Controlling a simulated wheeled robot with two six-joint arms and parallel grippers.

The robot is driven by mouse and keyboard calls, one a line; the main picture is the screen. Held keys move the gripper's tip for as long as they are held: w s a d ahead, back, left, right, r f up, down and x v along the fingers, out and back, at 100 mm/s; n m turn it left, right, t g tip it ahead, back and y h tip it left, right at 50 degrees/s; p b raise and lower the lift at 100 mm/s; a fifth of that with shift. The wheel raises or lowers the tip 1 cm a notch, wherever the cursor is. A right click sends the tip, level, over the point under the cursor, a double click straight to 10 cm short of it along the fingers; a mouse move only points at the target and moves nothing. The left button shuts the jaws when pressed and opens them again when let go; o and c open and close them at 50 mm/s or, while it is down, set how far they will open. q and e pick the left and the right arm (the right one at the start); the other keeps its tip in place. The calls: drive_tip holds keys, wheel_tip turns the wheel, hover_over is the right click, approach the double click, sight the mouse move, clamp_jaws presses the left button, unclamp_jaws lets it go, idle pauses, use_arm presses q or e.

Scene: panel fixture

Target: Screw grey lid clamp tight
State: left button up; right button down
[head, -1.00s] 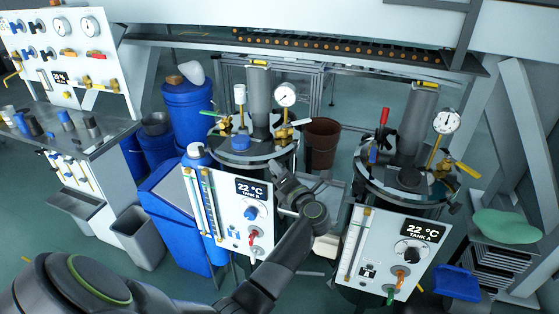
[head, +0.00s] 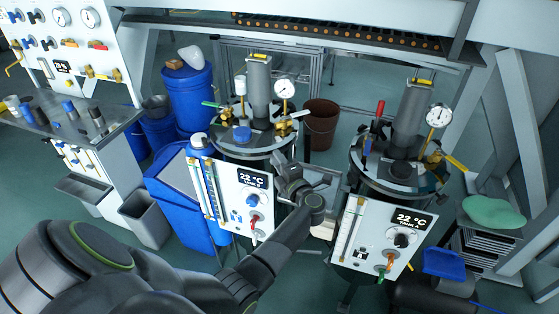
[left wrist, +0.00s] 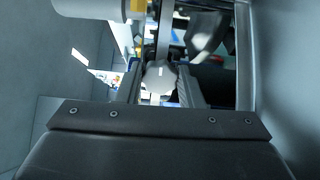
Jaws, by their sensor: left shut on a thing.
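My left arm reaches in from the lower left to the right side of the Tank B lid (head: 236,146). My left gripper (head: 283,166) is at that rim, partly hidden behind its own wrist. In the left wrist view, its two fingers are shut on a rounded grey piece (left wrist: 160,76), which looks like the grey lid clamp's knob. The rest of the clamp is hidden, so I cannot tell how tight it is. My right gripper is not in view.
Tank B's white panel (head: 229,202) stands close to the left of my wrist. Tank A (head: 376,235), with its own panel, is to the right. A gauge (head: 284,89) and brass valves rise from Tank B's lid. A brown bin (head: 320,122) stands behind.

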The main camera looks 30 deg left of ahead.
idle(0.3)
use_arm(q)
drive_tip(key=o, duration=1)
drive_tip(key=shift+c, duration=0.2)
